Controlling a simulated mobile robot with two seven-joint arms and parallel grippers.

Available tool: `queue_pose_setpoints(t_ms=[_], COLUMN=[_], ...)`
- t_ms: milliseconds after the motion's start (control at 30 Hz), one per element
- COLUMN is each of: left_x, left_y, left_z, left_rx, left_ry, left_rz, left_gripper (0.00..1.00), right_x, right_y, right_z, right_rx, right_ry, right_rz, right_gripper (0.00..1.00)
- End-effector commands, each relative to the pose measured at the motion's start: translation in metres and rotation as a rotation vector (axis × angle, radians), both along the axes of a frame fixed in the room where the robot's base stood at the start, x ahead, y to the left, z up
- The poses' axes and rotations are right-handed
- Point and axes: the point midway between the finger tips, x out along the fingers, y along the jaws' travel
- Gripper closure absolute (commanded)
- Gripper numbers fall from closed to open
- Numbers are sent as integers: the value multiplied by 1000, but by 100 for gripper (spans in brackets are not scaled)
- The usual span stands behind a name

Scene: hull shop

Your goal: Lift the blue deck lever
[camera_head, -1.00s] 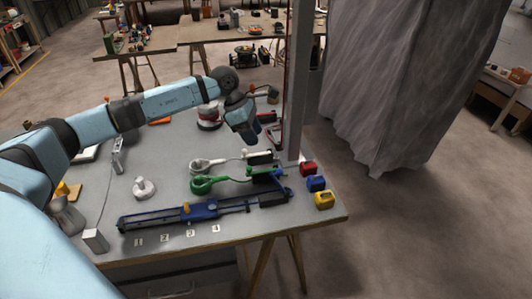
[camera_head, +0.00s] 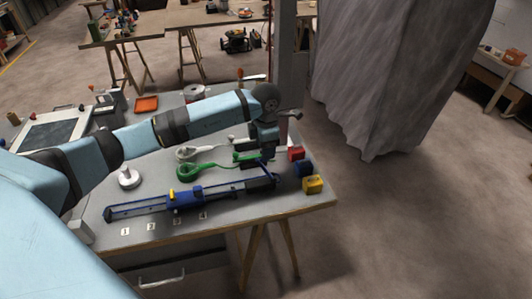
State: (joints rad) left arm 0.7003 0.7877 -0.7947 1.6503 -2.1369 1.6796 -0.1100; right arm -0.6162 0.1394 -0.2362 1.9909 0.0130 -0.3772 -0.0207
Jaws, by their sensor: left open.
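A long blue slotted bar (camera_head: 186,198) with a small yellow knob (camera_head: 171,193) lies along the front of the grey table (camera_head: 280,204). It is the most lever-like blue thing in view, but I cannot tell for sure which part is the deck lever. My left gripper (camera_head: 269,154) points down near the bar's right end. It is open, and its fingertips are small and dark against the blue parts there; I cannot tell whether they touch. A green ring-ended handle (camera_head: 190,172) and a white one (camera_head: 186,153) lie behind the bar. My right gripper is not in view.
Red (camera_head: 296,153), blue (camera_head: 304,169) and yellow (camera_head: 313,184) blocks stand at the table's right edge, close to my gripper. A grey post (camera_head: 290,60) rises behind. A white round knob (camera_head: 129,178) stands left. Number tags line the front edge.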

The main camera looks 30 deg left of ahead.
Motion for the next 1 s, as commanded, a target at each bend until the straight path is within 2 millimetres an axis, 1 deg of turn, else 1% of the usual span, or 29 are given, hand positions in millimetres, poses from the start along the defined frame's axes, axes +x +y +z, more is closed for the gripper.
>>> queue_pose_setpoints(t_ms=[33,100,233,367,567,600,667,700,767,800,1000], left_x=[-1,0,0,0,0,0,0,0,0,0,1], left_y=[0,-1,0,0,0,0,0,0,0,0,-1], left_z=[-8,-18,-29,-34,-34,-34,-34,-34,-34,-34,-34], left_rx=[-1,-2,-2,-1,-1,-1,-1,-1,-1,-1,-1], left_ry=[3,3,1,0,0,0,0,0,0,0,-2], left_rz=[1,0,0,-1,-1,-1,-1,-1,-1,-1,-1], left_gripper=[51,51,51,51,51,53,67,76,90,99,100], right_x=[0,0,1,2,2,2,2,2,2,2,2], right_y=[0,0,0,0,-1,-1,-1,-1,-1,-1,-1], right_z=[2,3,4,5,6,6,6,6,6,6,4], right_rx=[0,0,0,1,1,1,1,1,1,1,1], right_ry=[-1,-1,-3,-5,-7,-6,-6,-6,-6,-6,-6], right_rz=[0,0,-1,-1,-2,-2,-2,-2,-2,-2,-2], right_gripper=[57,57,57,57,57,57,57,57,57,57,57])
